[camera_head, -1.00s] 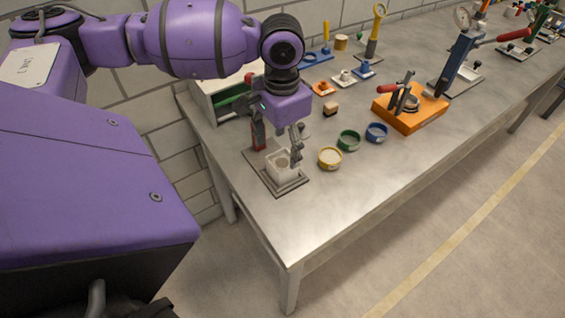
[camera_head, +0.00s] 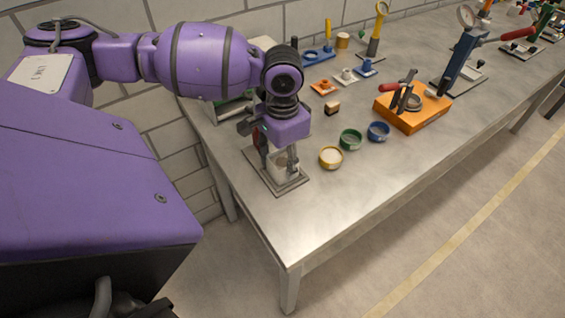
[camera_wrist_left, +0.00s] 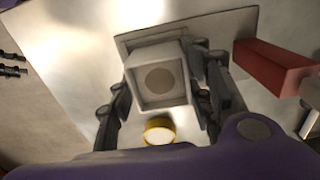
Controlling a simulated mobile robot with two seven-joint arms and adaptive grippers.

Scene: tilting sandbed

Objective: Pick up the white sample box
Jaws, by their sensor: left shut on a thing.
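The white sample box (camera_head: 284,171) is at the grey base plate (camera_head: 297,183) near the front left corner of the bench. It is a small square box with an open top and a round brownish patch inside, which shows in the left wrist view (camera_wrist_left: 159,79). My left gripper (camera_head: 279,160) points down at the box, with its fingers on two opposite sides. In the left wrist view the fingers (camera_wrist_left: 160,88) are shut on the box walls. The fingers and wrist hide part of the box in the head view, and I cannot tell if it touches the plate. My right gripper is not in view.
A red block (camera_wrist_left: 272,62) stands close beside the fingers. Yellow (camera_head: 331,157), green (camera_head: 350,139) and blue (camera_head: 378,131) round dishes lie to the right. An orange fixture (camera_head: 415,116) is farther right. The bench front (camera_head: 330,205) is clear.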

